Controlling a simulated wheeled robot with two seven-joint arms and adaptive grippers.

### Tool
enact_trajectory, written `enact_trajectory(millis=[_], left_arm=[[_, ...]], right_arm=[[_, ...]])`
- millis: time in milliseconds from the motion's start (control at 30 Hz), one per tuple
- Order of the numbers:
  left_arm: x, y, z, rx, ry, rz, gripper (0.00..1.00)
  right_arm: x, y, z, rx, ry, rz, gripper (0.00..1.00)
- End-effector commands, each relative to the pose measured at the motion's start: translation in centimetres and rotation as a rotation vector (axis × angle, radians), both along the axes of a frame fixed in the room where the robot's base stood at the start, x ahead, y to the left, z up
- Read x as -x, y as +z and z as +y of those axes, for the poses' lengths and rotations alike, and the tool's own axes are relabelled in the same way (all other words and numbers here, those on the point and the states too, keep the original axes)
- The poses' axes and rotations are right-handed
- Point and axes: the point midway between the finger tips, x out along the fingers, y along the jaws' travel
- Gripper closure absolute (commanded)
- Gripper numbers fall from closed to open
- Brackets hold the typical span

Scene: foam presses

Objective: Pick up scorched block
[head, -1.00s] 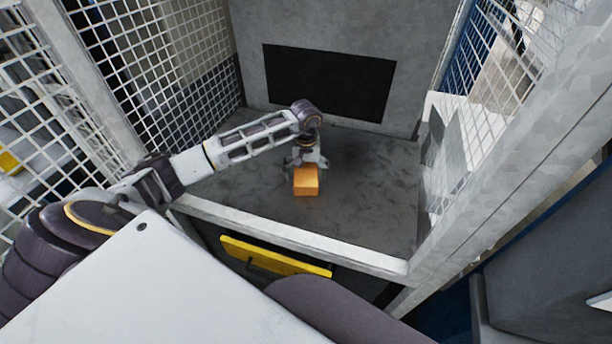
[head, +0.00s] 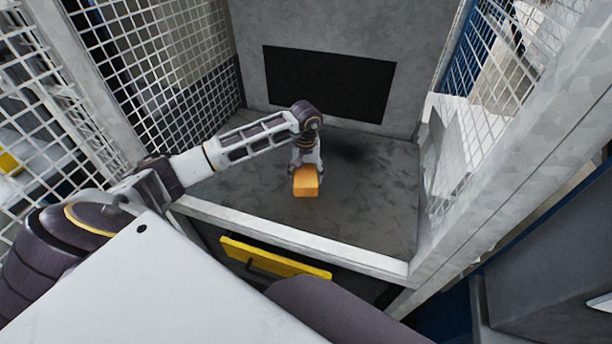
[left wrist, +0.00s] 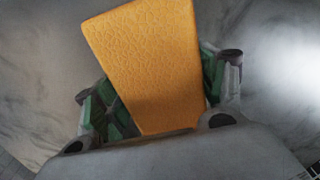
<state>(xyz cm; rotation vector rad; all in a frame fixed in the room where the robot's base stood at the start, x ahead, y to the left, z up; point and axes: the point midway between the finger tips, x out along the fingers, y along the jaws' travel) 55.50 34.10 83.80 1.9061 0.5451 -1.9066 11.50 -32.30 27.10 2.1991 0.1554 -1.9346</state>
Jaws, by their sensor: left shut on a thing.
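The block (head: 306,182) is orange-yellow with a foam-like texture and sits in the middle of the press bay. It fills the centre of the left wrist view (left wrist: 150,62), tilted a little there. My left gripper (head: 305,168) is shut on the block, with green-padded fingers on both sides of it in the left wrist view. I cannot tell whether the block touches the floor. No scorch marks show on its visible faces. My right gripper is not in view.
The grey bay floor (head: 370,200) is clear around the block. Wire mesh (head: 150,70) stands on the left and right. A dark opening (head: 328,83) is in the back wall. A front rail (head: 300,238) and a yellow handle bar (head: 275,257) are nearest me.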

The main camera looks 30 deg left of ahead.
Motion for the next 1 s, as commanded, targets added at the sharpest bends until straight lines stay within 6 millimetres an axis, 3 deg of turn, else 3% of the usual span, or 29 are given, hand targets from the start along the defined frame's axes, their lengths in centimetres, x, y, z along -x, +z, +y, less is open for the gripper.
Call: enact_trajectory(millis=[167, 400, 800, 1000], left_arm=[[-0.1, 0.7, 0.0, 0.000, 0.001, -0.001, 0.49], [-0.1, 3.2, 0.0, 0.000, -0.001, -0.004, 0.49], [-0.1, 8.5, 0.0, 0.000, 0.000, -0.004, 0.49], [-0.1, 9.8, 0.0, 0.000, 0.001, -0.002, 0.49]], right_arm=[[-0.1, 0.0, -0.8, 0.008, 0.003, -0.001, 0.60], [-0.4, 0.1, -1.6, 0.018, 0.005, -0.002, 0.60], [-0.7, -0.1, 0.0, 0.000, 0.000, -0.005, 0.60], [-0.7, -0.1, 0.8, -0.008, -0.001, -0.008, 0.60]])
